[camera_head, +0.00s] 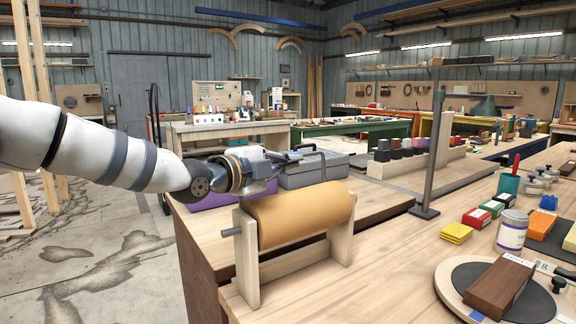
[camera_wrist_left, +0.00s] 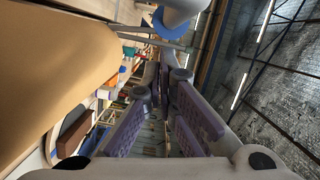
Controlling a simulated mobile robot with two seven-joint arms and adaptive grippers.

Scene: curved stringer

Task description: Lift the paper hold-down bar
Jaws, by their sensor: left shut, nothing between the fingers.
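A roll of brown paper (camera_head: 300,214) lies across a pale wooden stand (camera_head: 247,262) at the bench's left end. The roll also fills the upper left of the left wrist view (camera_wrist_left: 45,70). My left gripper (camera_head: 293,156) is above and behind the roll's left half, apart from it. It is shut and empty; its purple-padded fingers show in the left wrist view (camera_wrist_left: 165,75). I cannot clearly pick out the hold-down bar; the gripper and roll may hide it. My right gripper is not in view.
A grey toolbox (camera_head: 312,172) stands behind the roll. A dark upright post (camera_head: 436,150) stands right of it. Yellow pads (camera_head: 456,233), a labelled jar (camera_head: 511,232) and a round turntable (camera_head: 452,292) with a brown block (camera_head: 500,287) are at the right. Bench between is clear.

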